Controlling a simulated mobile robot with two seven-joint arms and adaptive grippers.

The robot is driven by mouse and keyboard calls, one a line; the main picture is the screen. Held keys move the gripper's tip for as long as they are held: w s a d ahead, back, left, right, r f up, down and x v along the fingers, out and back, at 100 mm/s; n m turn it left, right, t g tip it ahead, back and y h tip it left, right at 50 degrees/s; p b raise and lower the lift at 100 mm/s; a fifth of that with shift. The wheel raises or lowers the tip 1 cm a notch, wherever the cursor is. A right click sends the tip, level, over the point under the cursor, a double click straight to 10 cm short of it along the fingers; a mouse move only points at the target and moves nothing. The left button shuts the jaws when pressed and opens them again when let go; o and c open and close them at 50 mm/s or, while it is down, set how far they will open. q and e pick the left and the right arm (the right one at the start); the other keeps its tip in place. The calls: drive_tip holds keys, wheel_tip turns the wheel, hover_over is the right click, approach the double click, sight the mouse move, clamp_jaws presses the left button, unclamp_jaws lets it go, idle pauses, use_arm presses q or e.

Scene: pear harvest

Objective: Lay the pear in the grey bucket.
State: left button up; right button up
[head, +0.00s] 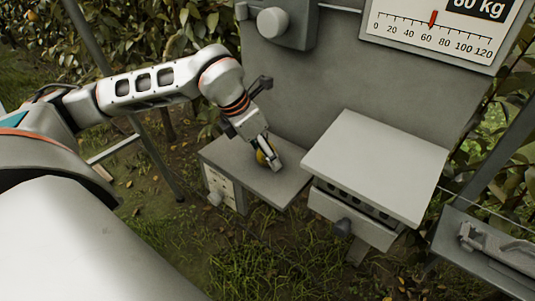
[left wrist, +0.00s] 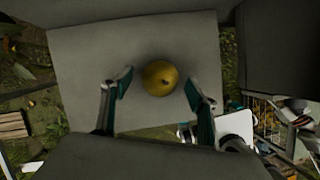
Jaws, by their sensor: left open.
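The yellow pear (left wrist: 160,78) lies on a flat grey shelf (left wrist: 82,60), between and slightly beyond the two fingers of my left gripper (left wrist: 157,84) in the left wrist view. The fingers are spread, with a gap on each side of the pear. In the head view the left gripper (head: 268,159) points down at the shelf (head: 236,162), and its fingers partly hide the pear (head: 261,157). I cannot make out a grey bucket in either view. My right gripper is not in view.
A grey upright panel (head: 330,75) stands behind the shelf. A scale dial (head: 435,28) is at the upper right. A raised light-grey platform (head: 375,160) stands right of the shelf. A tray with a grey object (head: 500,250) is at far right. Grass lies in front.

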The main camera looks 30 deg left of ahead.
use_arm(q)
drive_tip(key=shift+w+f, duration=0.15)
drive_tip(key=shift+f, duration=0.15)
drive_tip(key=c, duration=1.4)
drive_tip(key=shift+o, duration=0.2)
drive_tip(key=shift+r, duration=0.15)
